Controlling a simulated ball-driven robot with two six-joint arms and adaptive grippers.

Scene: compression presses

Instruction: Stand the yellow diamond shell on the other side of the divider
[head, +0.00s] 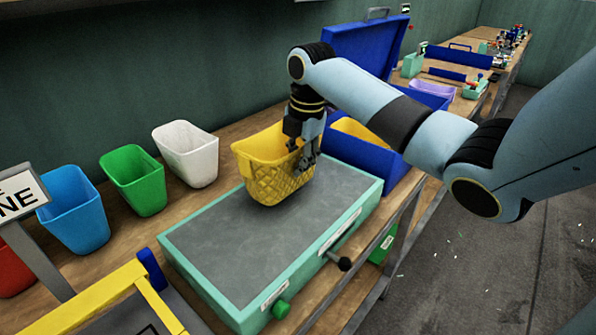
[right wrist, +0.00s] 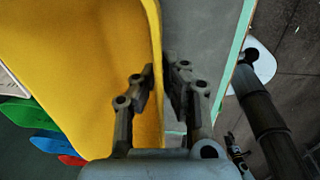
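The yellow diamond shell (head: 278,183) is a yellow bin with a diamond pattern on its front, over the grey top of the green-edged press (head: 225,245). I cannot tell whether its base touches that top. My right gripper (head: 304,160) reaches down over its right rim, one finger inside and one outside. In the right wrist view, the fingers (right wrist: 160,78) close on the yellow wall (right wrist: 100,75) between them. My left gripper is not in view. I cannot tell for sure which part is the divider; a blue box wall (head: 395,170) stands right of the shell.
White (head: 187,155), green (head: 135,180), blue (head: 75,210) and red (head: 12,270) bins line the table's back. A yellow piece (head: 360,132) sits in the blue box. A black-knobbed lever (head: 342,263) sticks out in front. The press top left of the shell is clear.

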